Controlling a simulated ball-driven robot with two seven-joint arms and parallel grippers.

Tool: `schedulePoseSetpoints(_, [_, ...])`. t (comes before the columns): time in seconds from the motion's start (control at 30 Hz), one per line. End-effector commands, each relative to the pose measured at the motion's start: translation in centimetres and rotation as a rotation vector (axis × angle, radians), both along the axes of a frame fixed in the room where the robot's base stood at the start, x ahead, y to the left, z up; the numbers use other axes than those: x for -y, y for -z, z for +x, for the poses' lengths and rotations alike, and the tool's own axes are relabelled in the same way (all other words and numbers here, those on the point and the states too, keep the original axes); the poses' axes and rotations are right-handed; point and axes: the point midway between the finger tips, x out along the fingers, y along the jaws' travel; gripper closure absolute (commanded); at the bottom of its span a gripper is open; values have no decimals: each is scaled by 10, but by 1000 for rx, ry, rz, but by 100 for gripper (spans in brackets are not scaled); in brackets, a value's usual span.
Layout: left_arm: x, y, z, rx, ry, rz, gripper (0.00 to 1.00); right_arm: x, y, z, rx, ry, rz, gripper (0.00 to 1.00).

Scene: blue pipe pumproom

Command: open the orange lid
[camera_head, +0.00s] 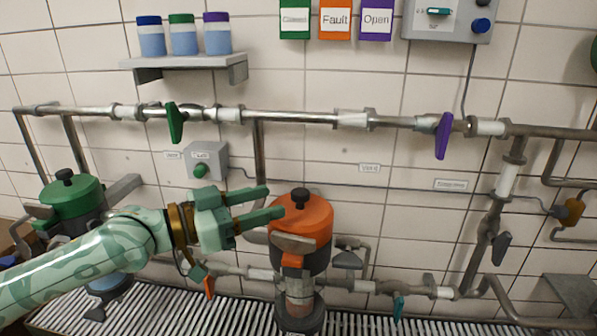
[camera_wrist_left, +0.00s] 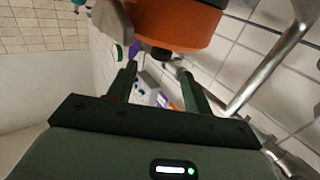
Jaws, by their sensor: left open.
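The orange lid (camera_head: 303,222) sits on a dark pot near the middle of the head view, with a black knob (camera_head: 300,196) on top. The lid looks closed. My left gripper (camera_head: 272,201) is open and empty, its two green fingers pointing right toward the knob from just left of it. The left wrist view shows the orange lid (camera_wrist_left: 180,22) at the top and the knob (camera_wrist_left: 161,53) beyond the fingertips, roughly between the two fingers. I see a gap between fingers and knob there. My right gripper is in neither view.
A pot with a green lid (camera_head: 71,193) stands at the left. Steel pipes with a green valve handle (camera_head: 175,123) and a purple handle (camera_head: 444,136) run along the tiled wall behind. A slatted grate (camera_head: 190,315) lies below.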

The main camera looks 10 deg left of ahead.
Motion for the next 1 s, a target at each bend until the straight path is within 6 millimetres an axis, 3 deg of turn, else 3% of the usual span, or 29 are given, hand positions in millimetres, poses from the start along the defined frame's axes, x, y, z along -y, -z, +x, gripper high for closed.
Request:
schedulePoseSetpoints(0.1, [23,-3,16,1,1,-6,49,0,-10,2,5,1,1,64])
schedulePoseSetpoints(0.3, [50,1,37,1,-1,-2,49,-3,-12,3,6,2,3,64])
schedulePoseSetpoints(0.73, [60,2,44,0,-2,0,49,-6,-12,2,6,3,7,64])
schedulePoseSetpoints(0.77, [59,2,44,0,-2,0,55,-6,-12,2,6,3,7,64])
schedulePoseSetpoints(0.9, [59,1,44,1,-2,0,94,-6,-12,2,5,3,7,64])
schedulePoseSetpoints(0.93, [59,1,44,1,-2,0,100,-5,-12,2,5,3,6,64])
schedulePoseSetpoints(1.0, [59,1,44,1,-2,0,100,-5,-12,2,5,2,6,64])
